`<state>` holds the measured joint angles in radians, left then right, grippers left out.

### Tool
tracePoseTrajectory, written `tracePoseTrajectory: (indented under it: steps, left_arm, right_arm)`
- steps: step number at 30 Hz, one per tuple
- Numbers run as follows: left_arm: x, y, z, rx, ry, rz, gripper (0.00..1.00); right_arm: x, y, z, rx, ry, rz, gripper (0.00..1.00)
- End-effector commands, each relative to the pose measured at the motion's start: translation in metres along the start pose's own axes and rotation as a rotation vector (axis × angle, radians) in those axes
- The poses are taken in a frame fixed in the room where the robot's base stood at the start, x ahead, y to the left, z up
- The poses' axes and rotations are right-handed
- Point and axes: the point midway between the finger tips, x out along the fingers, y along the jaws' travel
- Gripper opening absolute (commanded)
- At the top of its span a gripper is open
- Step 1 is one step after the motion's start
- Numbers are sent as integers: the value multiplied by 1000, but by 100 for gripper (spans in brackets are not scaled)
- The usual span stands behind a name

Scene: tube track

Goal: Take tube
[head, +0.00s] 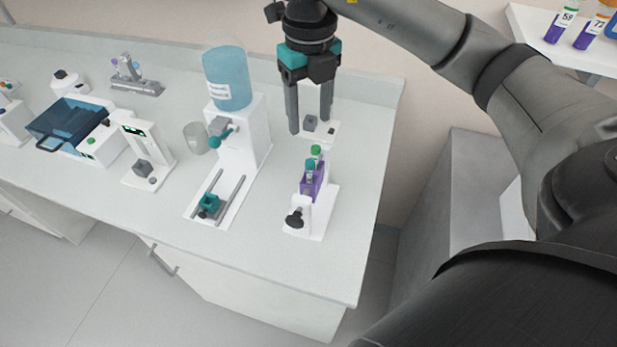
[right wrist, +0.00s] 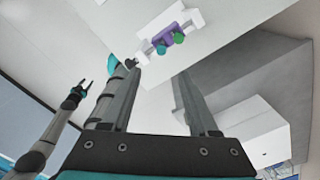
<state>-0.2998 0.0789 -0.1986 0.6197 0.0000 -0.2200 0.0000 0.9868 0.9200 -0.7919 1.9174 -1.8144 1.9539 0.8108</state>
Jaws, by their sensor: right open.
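A tube with a green cap (head: 315,150) and one with a teal cap (head: 310,164) stand in a purple holder (head: 313,187) on a white stand near the bench's right end. In the right wrist view, the green cap (right wrist: 179,38) and teal cap (right wrist: 161,49) show beyond the fingertips. My right gripper (head: 311,130) is open, empty and pointing down, above and behind the tubes, apart from them. My left gripper (right wrist: 77,93) is small in the right wrist view; its jaw state is unclear. Which tube is meant cannot be told.
A white dispenser (head: 254,128) with a blue bottle (head: 227,78) stands left of the tubes. A blue tray (head: 68,122) is farther left. The bench front right is clear. Labelled purple tubes (head: 556,28) stand on a shelf at upper right.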

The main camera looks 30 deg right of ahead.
Motion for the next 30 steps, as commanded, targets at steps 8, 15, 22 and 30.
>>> tracePoseTrajectory:
  steps: [8, 15, 22, 30]
  left_arm:
    - [-6, 0, 0, 0, -1, 0, 50]
    - [-8, 0, 0, 0, -1, 0, 50]
    - [-19, 0, -1, 1, -1, 0, 50]
    - [-20, 0, -1, 2, -1, 1, 50]
  right_arm:
    - [58, 1, -1, -2, 5, 2, 60]
    - [79, 1, 0, -3, 1, 4, 60]
    - [108, -2, 2, -3, 6, 4, 60]
    - [130, -2, 3, -4, 2, 3, 60]
